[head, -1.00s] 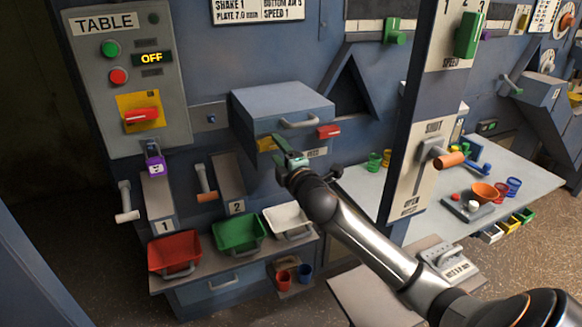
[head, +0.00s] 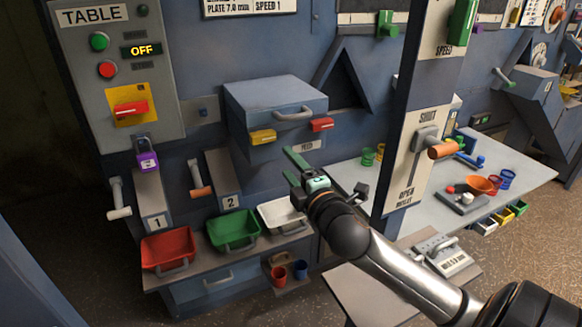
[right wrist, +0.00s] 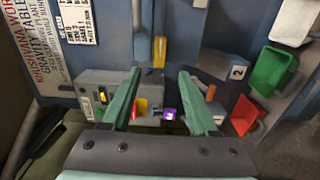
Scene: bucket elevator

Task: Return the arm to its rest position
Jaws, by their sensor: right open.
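My right gripper (head: 305,167) is in the middle of the head view, its arm coming in from the lower right. Its green fingers are apart with nothing between them, in free air in front of the blue machine and below the grey feed box (head: 275,108). In the right wrist view the two green fingers (right wrist: 158,105) also stand apart and empty, facing the machine front with the TABLE panel (right wrist: 100,95) beyond them. The box has a yellow latch (head: 263,136) and a red latch (head: 322,125) on its front. My left gripper is not in view.
Red (head: 168,251), green (head: 233,231) and white (head: 281,216) trays stand on a low shelf at the left. A dark post with an orange-handled lever (head: 441,151) rises right of the gripper. A pale table (head: 520,172) holding small cups stands behind it.

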